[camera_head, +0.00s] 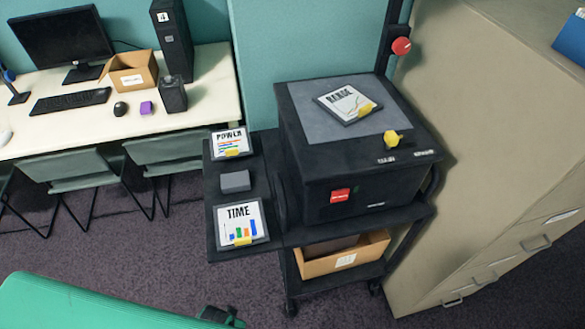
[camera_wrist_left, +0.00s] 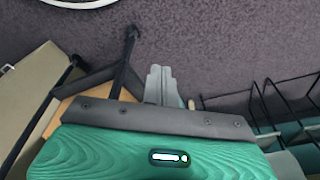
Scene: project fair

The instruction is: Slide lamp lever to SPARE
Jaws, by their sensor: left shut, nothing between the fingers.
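The yellow lamp lever (camera_head: 391,137) stands on the top of the black projector (camera_head: 345,200), near its front right edge. Two small white labels sit along that edge, one just below the lever and one to its right; their print is too small to read surely. The lever is closer to the left label. My left arm's green link shows at the lower left of the head view, far from the lever. In the left wrist view my left gripper (camera_wrist_left: 160,86) is shut and empty, over the carpet. My right gripper is in neither view.
The projector's cart (camera_head: 285,238) has a side shelf with POWER (camera_head: 231,143) and TIME (camera_head: 239,223) cards and a grey block (camera_head: 235,181). A RANGE card (camera_head: 347,103) lies on the projector's glass. A beige cabinet (camera_head: 480,150) stands close right.

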